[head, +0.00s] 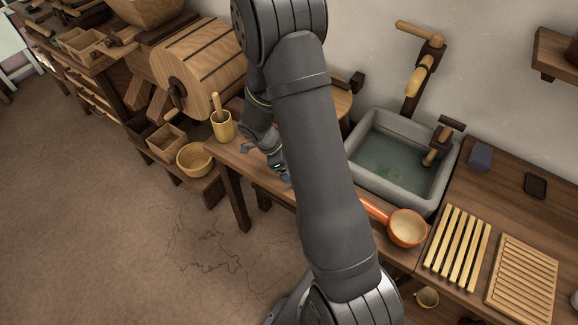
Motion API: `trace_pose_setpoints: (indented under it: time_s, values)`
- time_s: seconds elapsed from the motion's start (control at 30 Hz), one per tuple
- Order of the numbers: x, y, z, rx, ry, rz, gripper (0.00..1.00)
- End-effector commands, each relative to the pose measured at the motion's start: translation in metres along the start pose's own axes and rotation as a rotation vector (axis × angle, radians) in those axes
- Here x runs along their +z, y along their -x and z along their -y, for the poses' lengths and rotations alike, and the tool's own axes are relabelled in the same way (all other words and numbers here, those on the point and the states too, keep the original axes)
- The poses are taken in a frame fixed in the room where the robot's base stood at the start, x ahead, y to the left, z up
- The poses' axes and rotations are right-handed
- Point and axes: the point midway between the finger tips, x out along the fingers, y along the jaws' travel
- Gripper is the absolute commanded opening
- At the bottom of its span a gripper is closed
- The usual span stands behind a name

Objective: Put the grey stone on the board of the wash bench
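My gripper (266,163) is over the wooden bench left of the sink, partly hidden behind my own arm. Its fingers are small and partly covered, so I cannot tell if they are open or hold anything. No plainly grey stone shows. A small blue-grey block (480,156) and a flat dark piece (535,187) lie on the wash bench (513,212) right of the sink, far from my gripper. I cannot tell if either is the stone. A ribbed wooden board (522,276) lies at the bench's front right. A slatted rack (457,249) lies beside it on the left.
A grey sink (443,192) with water and a wooden-handled tap is set into the bench. An orange ladle (407,228) rests at its front. A wooden mortar with pestle (222,125) stands left of my gripper. A large wooden drum (203,67) is behind it.

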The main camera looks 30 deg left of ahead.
Motion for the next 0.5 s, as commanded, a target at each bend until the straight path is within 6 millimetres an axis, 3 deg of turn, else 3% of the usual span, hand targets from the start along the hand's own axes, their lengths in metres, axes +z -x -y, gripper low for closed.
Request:
trace_pose_setpoints:
  time_s: [0.5]
  values:
    - [0.001, 0.099, 0.001, -0.004, 0.000, 0.002, 0.84]
